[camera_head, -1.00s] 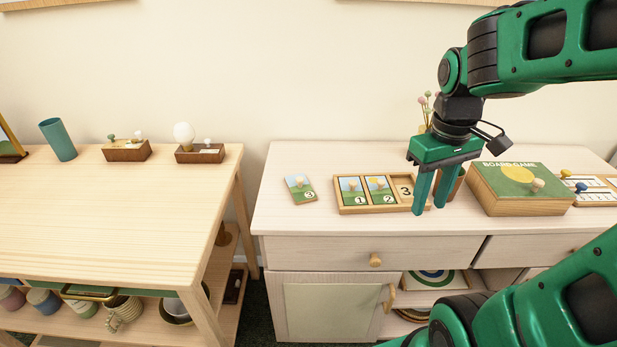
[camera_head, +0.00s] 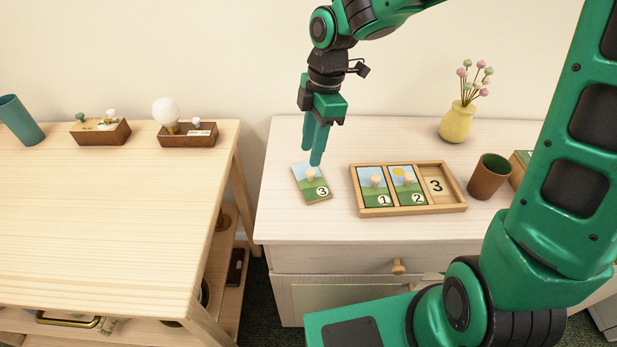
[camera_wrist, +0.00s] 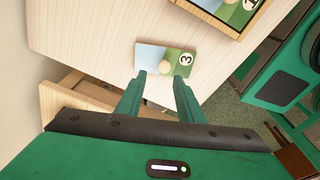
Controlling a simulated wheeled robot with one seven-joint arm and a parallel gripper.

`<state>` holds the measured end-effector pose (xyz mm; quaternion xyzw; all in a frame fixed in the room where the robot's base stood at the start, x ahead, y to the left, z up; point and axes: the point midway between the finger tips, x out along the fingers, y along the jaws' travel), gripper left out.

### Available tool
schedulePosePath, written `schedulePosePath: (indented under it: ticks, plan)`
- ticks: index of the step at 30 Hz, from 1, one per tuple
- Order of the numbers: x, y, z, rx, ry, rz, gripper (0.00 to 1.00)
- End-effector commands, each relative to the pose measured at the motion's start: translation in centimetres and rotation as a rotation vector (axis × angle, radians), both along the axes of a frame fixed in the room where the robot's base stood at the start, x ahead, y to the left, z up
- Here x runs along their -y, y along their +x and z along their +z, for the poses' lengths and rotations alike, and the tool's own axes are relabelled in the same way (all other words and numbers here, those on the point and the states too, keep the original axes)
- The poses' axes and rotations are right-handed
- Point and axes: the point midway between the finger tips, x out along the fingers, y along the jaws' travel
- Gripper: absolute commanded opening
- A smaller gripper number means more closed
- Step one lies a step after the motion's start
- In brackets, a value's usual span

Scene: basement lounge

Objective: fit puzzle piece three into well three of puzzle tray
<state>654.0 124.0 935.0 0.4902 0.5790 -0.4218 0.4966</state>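Puzzle piece three (camera_head: 311,184), a flat landscape tile with a pale knob and a "3", lies on the cabinet top left of the tray. It also shows in the wrist view (camera_wrist: 153,58). The puzzle tray (camera_head: 409,211) is wooden; pieces one (camera_head: 373,187) and two (camera_head: 406,186) sit in its left and middle wells. Well three (camera_head: 437,188), at the right, is empty and shows a printed "3". My gripper (camera_head: 312,152) is above piece three, fingers pointing down. In the wrist view its fingertips (camera_wrist: 160,78) are apart with nothing between them, near the knob.
A brown cup (camera_head: 488,177) stands right of the tray, with a yellow vase (camera_head: 457,122) of flowers behind. A gap separates the cabinet from the wooden table (camera_head: 110,190) at left. The cabinet top in front of piece three is clear.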

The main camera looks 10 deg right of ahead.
Motion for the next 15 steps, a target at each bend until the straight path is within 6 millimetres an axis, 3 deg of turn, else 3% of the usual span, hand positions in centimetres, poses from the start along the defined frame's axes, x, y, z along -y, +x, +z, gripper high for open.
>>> schedulePosePath:
  ticks: [8, 15]
  plan:
    - [0.3, -0.1, -2.0, -0.002, -0.001, -0.008, 0.34]
    - [0.2, -0.5, -5.3, -0.002, 0.0, -0.01, 0.34]
